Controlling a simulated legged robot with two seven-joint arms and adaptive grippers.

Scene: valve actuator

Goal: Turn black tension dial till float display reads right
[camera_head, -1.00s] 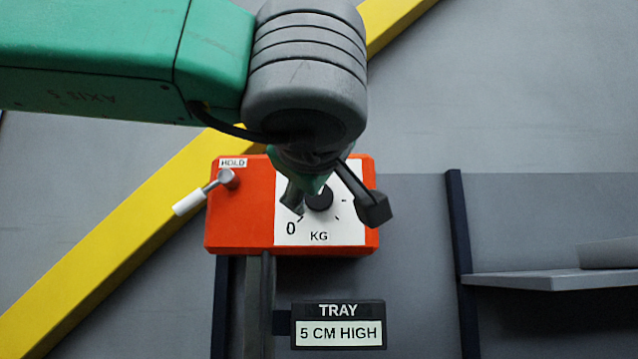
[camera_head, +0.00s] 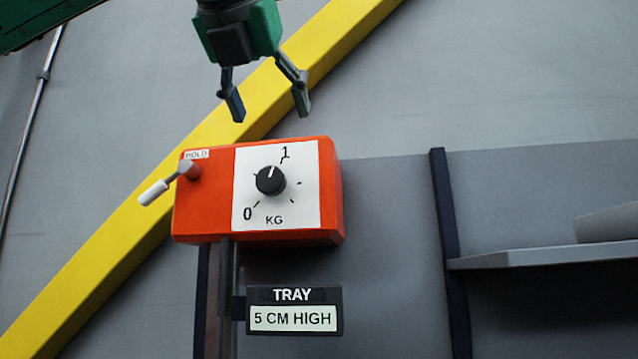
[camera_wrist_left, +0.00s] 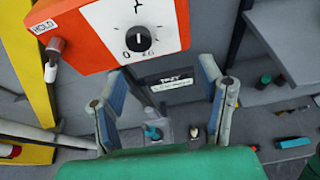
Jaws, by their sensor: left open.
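The black dial (camera_head: 271,180) sits on the white scale face of an orange box (camera_head: 205,215). Its white mark points up, close to the "1", with "0" at lower left and "KG" below. The display (camera_head: 293,318) under the box reads "TRAY 5 CM HIGH". My left gripper (camera_head: 269,110) is open and empty, above the box and apart from the dial. In the left wrist view the dial (camera_wrist_left: 139,39) shows beyond the open fingers (camera_wrist_left: 160,98). My right gripper is in neither view.
A lever with a white grip (camera_head: 153,192) sticks out from the box's left side under a "HOLD" label. A yellow beam (camera_head: 85,270) runs diagonally behind. A grey shelf (camera_head: 540,258) stands at the right. Several small items lie below in the left wrist view.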

